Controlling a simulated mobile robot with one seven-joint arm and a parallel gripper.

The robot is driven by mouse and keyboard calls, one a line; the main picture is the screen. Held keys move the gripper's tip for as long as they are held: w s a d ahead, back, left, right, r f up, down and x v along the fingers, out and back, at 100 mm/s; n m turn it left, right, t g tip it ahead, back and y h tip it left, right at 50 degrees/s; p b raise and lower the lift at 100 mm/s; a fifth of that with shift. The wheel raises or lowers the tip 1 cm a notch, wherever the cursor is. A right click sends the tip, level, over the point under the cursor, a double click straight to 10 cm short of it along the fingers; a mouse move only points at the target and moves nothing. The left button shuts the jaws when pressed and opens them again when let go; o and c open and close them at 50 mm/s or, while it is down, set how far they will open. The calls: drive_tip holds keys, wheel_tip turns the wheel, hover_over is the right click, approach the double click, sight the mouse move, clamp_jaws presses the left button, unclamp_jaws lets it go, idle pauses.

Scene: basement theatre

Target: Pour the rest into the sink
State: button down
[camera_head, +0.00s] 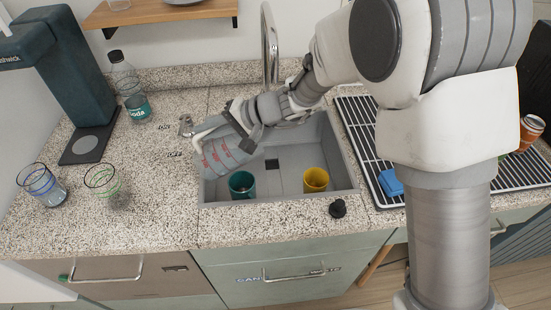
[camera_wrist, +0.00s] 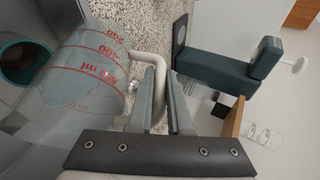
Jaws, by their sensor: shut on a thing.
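My gripper (camera_head: 238,112) is shut on the pale handle of a clear measuring jug (camera_head: 222,153) with red markings. The jug is tilted, held over the left part of the grey sink (camera_head: 305,150). In the wrist view my fingers (camera_wrist: 163,85) close around the handle, and the jug (camera_wrist: 85,75) fills the left side. What looks like some clear liquid shows inside it; no falling stream is visible. A teal cup (camera_head: 242,184) stands in the sink below the jug, and it also shows in the wrist view (camera_wrist: 22,62). A yellow cup (camera_head: 315,180) stands to its right.
Two glasses (camera_head: 41,184) (camera_head: 103,181), a soda bottle (camera_head: 130,90) and a dark soda machine (camera_head: 62,60) stand on the left counter. The faucet (camera_head: 269,45) rises behind the sink. A black stopper (camera_head: 338,208) sits at the front edge. A blue sponge (camera_head: 390,183) lies on the right-hand rack (camera_head: 365,135).

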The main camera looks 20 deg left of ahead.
drive_tip(key=shift+w+d+r+g+y, duration=0.25)
drive_tip(key=shift+w+d+g+y, duration=0.3)
drive_tip(key=shift+d+y, duration=0.25)
idle(0.9)
